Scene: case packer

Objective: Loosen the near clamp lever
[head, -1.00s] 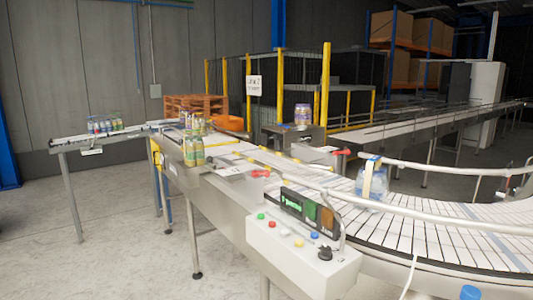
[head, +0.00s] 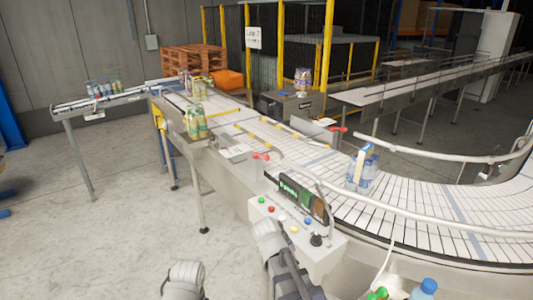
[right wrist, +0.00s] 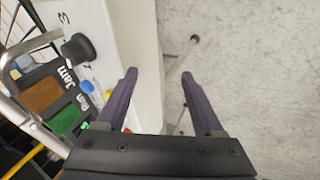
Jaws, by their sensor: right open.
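The near clamp lever (head: 260,156) is a small red-ended handle on the near side rail of the conveyor, just beyond the control box, in the head view. Another red lever (head: 338,129) sits on the far rail. My right gripper (right wrist: 159,80) is open and empty in the right wrist view, its two dark fingers apart beside the white control box and above the floor. The near lever does not show clearly there. In the head view my right arm stands in front of the control box, short of the lever. My left gripper is not seen.
The control box (head: 285,222) carries coloured buttons, a black knob and a display (head: 303,198). A bottle pack (head: 361,170) stands on the curved conveyor (head: 415,190). Green-yellow bottles (head: 195,122) stand near the infeed. A curved guard rail runs over the near side. Floor at left is clear.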

